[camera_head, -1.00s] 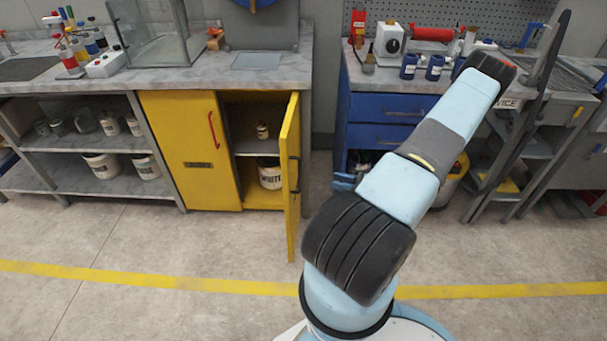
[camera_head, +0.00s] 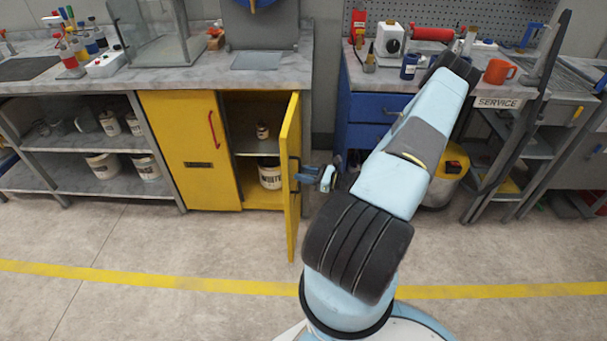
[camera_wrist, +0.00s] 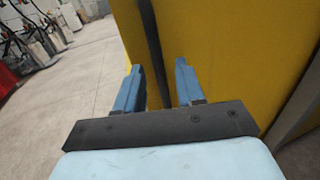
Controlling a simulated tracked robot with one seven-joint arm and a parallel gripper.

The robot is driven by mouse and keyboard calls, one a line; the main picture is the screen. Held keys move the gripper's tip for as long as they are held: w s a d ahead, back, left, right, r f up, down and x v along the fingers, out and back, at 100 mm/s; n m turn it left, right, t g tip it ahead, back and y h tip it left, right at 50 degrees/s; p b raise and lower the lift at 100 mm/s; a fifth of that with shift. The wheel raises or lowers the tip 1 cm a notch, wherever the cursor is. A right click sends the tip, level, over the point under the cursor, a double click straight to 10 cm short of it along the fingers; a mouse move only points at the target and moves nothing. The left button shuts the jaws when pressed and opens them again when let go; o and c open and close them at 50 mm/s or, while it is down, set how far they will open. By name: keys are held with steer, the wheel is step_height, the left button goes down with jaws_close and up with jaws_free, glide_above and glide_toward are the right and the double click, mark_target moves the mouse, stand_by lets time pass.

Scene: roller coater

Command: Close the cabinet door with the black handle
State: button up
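The yellow cabinet has its right door (camera_head: 290,215) swung wide open, pointing out toward me. The door's black handle is on its outer face and appears in the wrist view as a dark bar (camera_wrist: 150,45) on the yellow door (camera_wrist: 225,40). My gripper (camera_head: 300,171) is at the door's outer face, at handle height. In the wrist view my gripper's two blue fingers (camera_wrist: 158,88) are spread apart, with the black handle running between them. Whether the fingers touch the handle cannot be told. The cabinet's left door (camera_head: 190,150), with a red handle (camera_head: 212,130), is shut.
Inside the open cabinet are a white bucket (camera_head: 270,176) and a small jar (camera_head: 262,131). A blue drawer unit (camera_head: 375,107) stands to the right. Open shelves (camera_head: 80,145) stand to the left. The floor in front (camera_head: 190,265) is clear.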

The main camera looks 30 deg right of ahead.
steer(key=shift+w, duration=0.1)
steer(key=shift+c, duration=0.2)
jaws_close()
stand_by(0.5)
